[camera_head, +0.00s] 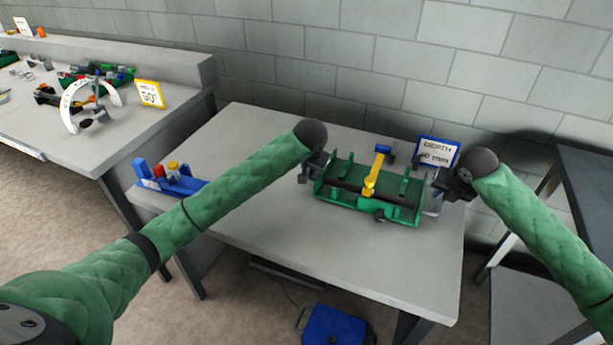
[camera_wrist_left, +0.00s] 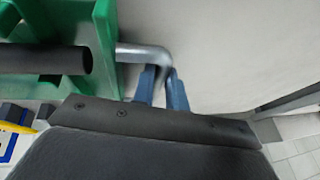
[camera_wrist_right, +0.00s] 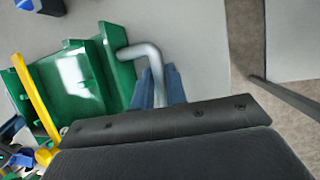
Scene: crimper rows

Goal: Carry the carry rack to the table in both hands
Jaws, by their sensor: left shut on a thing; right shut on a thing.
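The carry rack (camera_head: 405,213) is a green tray with a metal handle at each end. It is at the table (camera_head: 265,235), over its right half, and looks about level; I cannot tell whether it rests on the top. A dark bar and a yellow and blue piece (camera_head: 370,185) are in it. My left gripper (camera_head: 313,168) is shut on the left handle, a bent metal bar (camera_wrist_left: 148,53) in the left wrist view. My right gripper (camera_head: 443,184) is shut on the right handle, which shows in the right wrist view (camera_wrist_right: 143,50). The arms hide part of the table.
A blue fixture (camera_head: 150,176) with red and yellow parts stands on the table's left. A blue-framed depth sign (camera_head: 438,152) stands behind the rack. A cluttered bench (camera_head: 150,125) is at left, a dark table (camera_head: 590,185) at right. A blue box (camera_head: 338,328) is on the floor.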

